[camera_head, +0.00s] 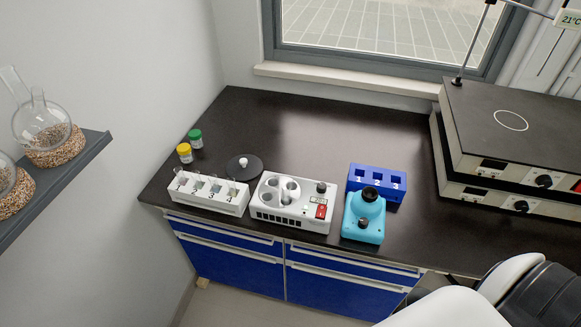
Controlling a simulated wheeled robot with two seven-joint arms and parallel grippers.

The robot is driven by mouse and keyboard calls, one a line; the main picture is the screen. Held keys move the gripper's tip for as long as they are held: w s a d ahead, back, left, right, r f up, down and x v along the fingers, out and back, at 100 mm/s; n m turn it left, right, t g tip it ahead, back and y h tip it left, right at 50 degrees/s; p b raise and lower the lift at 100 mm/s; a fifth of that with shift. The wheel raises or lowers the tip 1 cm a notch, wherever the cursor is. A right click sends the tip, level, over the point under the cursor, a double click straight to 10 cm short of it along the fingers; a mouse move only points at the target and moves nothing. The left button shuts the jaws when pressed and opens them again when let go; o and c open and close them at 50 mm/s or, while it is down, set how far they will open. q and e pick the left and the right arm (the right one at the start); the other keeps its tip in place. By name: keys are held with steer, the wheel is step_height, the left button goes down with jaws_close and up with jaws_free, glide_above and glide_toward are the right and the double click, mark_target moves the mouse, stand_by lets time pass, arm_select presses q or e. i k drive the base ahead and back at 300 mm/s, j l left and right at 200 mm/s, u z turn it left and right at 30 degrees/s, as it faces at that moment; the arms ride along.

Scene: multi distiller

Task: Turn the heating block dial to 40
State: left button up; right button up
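The heating block (278,216) is a white box near the front edge of the black bench. Round wells with white inserts show in its left part. Its black dial (321,188) is at the upper right of its top. A small display (318,199) sits below the dial, its digits too small to read surely. A red switch (321,211) is below that. Neither gripper is in view. Part of my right arm shows at the lower right corner, away from the heating block, with its gripper out of sight.
A white numbered rack (208,207) stands left of the block. A turquoise device (363,230) and a blue rack (391,197) stand right. A black disc (244,178) and two jars (184,153) lie behind left. Stacked dial-fronted units (520,130) fill the right. The back bench is clear.

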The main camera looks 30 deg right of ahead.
mark_target(321, 188)
steer(key=z, duration=0.85)
